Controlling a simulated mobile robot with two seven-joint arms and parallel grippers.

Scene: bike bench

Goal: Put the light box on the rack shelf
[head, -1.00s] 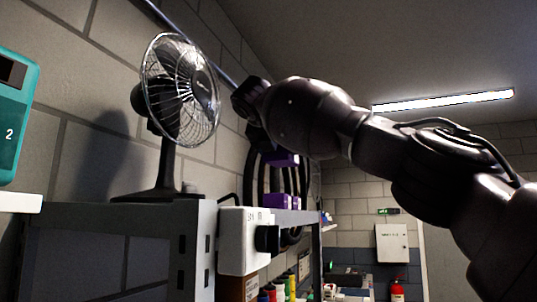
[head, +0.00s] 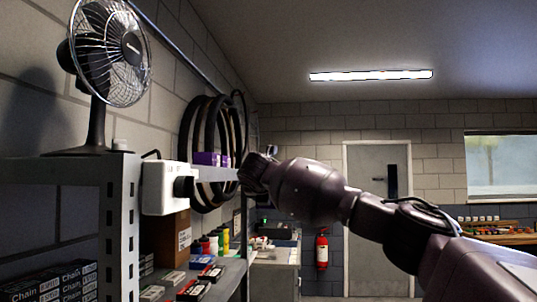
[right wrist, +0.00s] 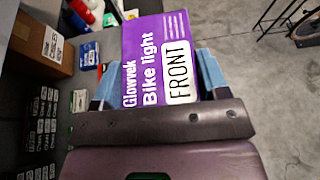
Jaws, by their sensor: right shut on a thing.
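The light box (right wrist: 158,62) is purple with a white FRONT label, and it fills the middle of the right wrist view. My right gripper (right wrist: 155,85) is shut on it, with one blue finger on each side. In the head view my right gripper (head: 250,170) is at the right of the rack shelf (head: 60,170), near its far end. I cannot make out the held box there; the hand seems to hide it. Purple boxes (head: 207,158) stand on the top shelf in front of the hanging tyres. My left gripper is not in view.
A fan (head: 100,60) and a white box-shaped device (head: 165,188) occupy the near part of the top shelf. Tyres (head: 190,130) hang on the wall behind. Lower shelves hold cartons (head: 165,245) and bottles (head: 215,243). Floor (right wrist: 260,110) is open right of the rack.

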